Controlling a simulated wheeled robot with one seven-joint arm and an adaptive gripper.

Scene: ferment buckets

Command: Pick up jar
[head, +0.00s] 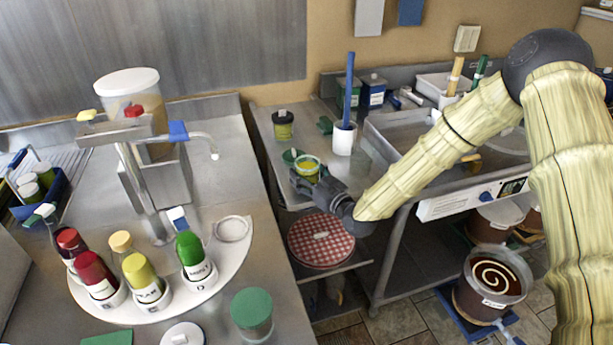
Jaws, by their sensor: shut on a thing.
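A small jar (307,167) with yellow-green contents and a pale rim is at the tip of my gripper (308,181), over the left end of the steel bench by the wall. My gripper is shut on this jar and partly covers its lower side. I cannot tell whether the jar touches the bench. A green round lid or cup (291,156) is close behind it to the left. A dark jar with a yellow label (283,125) stands farther back on the bench.
A white cup with a blue rod (344,138) stands right of the jar. A red-checked round cover (321,240) lies on a lower shelf. The left counter (225,125) holds a tap fixture and several colored bottles. An open bucket (490,282) is on the floor at right.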

